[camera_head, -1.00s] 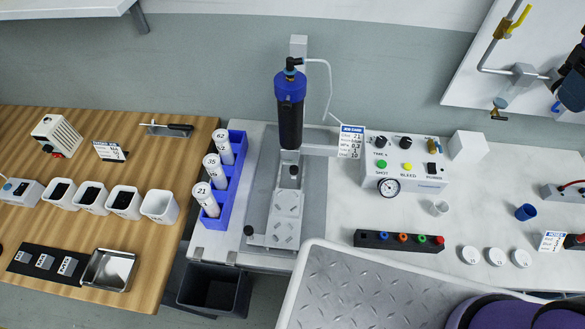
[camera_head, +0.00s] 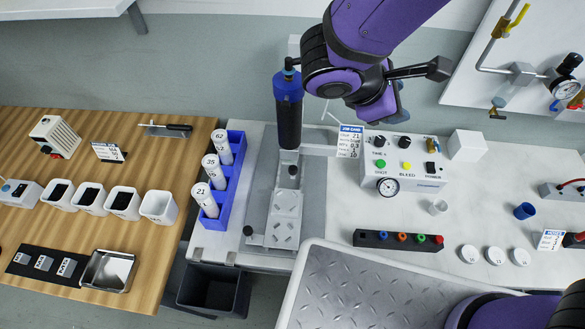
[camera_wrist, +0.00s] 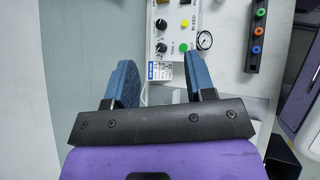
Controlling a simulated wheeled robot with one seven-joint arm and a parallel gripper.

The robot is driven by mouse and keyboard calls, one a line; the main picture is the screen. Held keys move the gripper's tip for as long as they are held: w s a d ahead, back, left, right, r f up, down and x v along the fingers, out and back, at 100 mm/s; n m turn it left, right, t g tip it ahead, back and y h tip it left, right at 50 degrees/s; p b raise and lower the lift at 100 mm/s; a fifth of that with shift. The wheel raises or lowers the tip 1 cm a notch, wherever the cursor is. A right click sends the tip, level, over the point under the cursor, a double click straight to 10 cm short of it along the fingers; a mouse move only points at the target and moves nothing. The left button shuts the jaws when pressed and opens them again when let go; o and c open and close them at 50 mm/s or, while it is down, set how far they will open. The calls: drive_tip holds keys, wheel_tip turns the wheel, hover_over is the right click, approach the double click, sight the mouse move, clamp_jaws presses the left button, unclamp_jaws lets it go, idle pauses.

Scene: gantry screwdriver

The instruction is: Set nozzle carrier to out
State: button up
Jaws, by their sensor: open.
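A tall dispenser with a blue cap and black barrel (camera_head: 289,112) stands upright on the white bench. I cannot tell for sure which of these parts is the nozzle carrier. My gripper (camera_head: 393,108) hangs to the right of the dispenser, above the job card and the control box, apart from both. In the wrist view, its two blue fingers (camera_wrist: 163,80) are spread with nothing held between them.
The control box (camera_head: 405,165) with knobs, buttons and a gauge stands right of the dispenser. A job card (camera_head: 350,141) is between them. A blue rack (camera_head: 220,180) of numbered tubes stands to the left. A black strip with coloured rings (camera_head: 398,241) lies in front.

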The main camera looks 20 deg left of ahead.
drive_tip(key=s+a+f+n+t+y, duration=0.2)
drive_tip(key=s+a+f+n+t, duration=0.25)
drive_tip(key=a+f+n, duration=0.45)
drive_tip(key=n+t+y, duration=0.2)
drive_tip(key=n+y, duration=0.2)
drive_tip(key=n, duration=0.1)
approach(292, 169)
drive_tip(key=x, duration=0.9)
drive_tip(key=shift+w+d+f, duration=0.1)
drive_tip(key=shift+w, duration=0.1)
